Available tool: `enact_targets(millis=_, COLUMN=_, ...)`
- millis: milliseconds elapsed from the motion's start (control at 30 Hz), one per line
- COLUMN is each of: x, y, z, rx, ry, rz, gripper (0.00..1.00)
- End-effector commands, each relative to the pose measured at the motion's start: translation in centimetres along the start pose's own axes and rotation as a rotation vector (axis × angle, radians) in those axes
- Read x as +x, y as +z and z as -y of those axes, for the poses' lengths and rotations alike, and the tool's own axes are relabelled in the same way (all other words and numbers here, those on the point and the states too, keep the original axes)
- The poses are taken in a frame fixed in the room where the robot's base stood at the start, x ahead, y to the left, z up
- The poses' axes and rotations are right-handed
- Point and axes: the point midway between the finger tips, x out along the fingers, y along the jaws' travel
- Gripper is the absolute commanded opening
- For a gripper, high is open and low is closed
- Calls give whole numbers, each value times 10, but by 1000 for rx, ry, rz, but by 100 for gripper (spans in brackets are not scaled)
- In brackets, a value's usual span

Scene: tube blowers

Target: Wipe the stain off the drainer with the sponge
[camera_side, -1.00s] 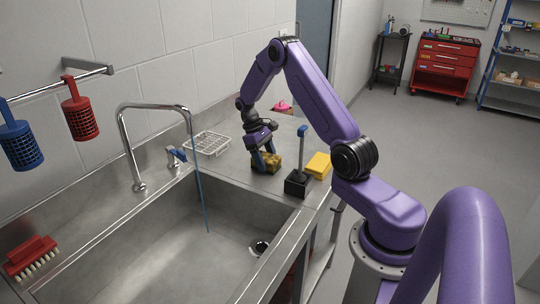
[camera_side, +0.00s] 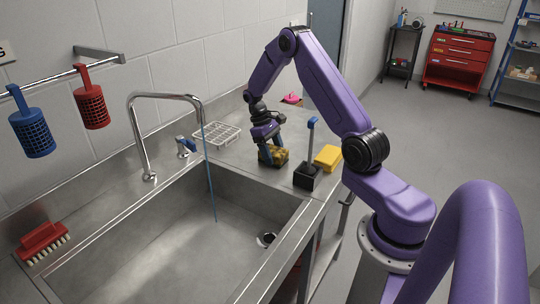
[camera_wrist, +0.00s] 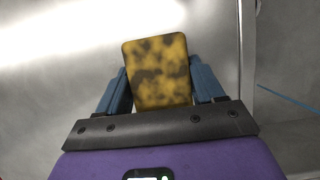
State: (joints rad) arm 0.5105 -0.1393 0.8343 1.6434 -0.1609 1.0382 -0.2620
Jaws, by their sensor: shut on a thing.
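The sponge (camera_wrist: 157,72), yellow with dark brown blotches, is between the blue fingers of my gripper (camera_wrist: 160,88), which is shut on it. In the side view the sponge (camera_side: 273,157) is low at the steel drainer (camera_side: 240,167), to the right of the sink basin. It looks to be touching the surface or just above it. My gripper (camera_side: 270,151) points down there. I can make out no stain on the visible drainer; the part under the sponge and gripper is hidden.
A black holder with a blue-topped brush (camera_side: 307,177) and a clean yellow block (camera_side: 327,157) stand right of the sponge. A white wire rack (camera_side: 216,135) lies behind left. The basin (camera_side: 170,235), tap (camera_side: 142,135) and red brush (camera_side: 42,241) are further left.

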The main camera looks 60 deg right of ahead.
Motion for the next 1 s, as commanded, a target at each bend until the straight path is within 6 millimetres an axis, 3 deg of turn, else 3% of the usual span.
enact_targets(millis=767, x=1, y=0, z=-72, rx=4, ry=-1, rz=0, gripper=39)
enact_targets(millis=1000, x=2, y=4, z=-53, rx=-1, ry=0, rz=1, gripper=39)
